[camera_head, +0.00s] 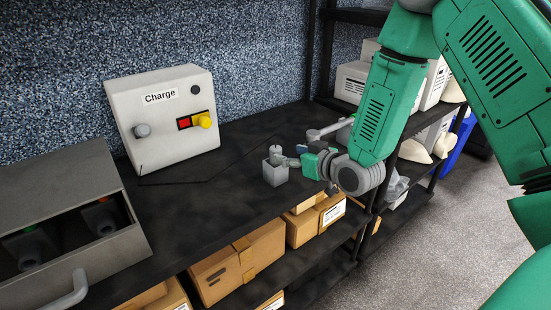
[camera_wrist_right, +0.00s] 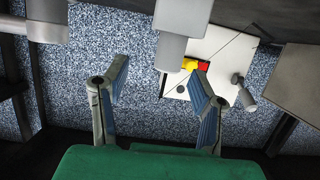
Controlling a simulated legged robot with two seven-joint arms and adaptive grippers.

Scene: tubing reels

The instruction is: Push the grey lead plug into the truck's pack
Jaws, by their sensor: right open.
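A small grey block with a short round stem on top (camera_head: 275,172) stands on the dark bench; I take it for the lead plug, though its shape is partly unclear. It also shows in the right wrist view (camera_wrist_right: 172,55), beyond the fingers. My right gripper (camera_head: 303,147) is open beside it, one finger close to its stem; I cannot tell whether they touch. Its spread fingers show in the wrist view (camera_wrist_right: 160,95) with nothing clamped between them. My left gripper is out of view.
A white "Charge" box (camera_head: 165,115) with a grey knob, red switch and yellow knob stands against the speckled wall. A thin black line runs across the bench (camera_head: 215,205). Cardboard boxes (camera_head: 240,262) lie on the shelf below.

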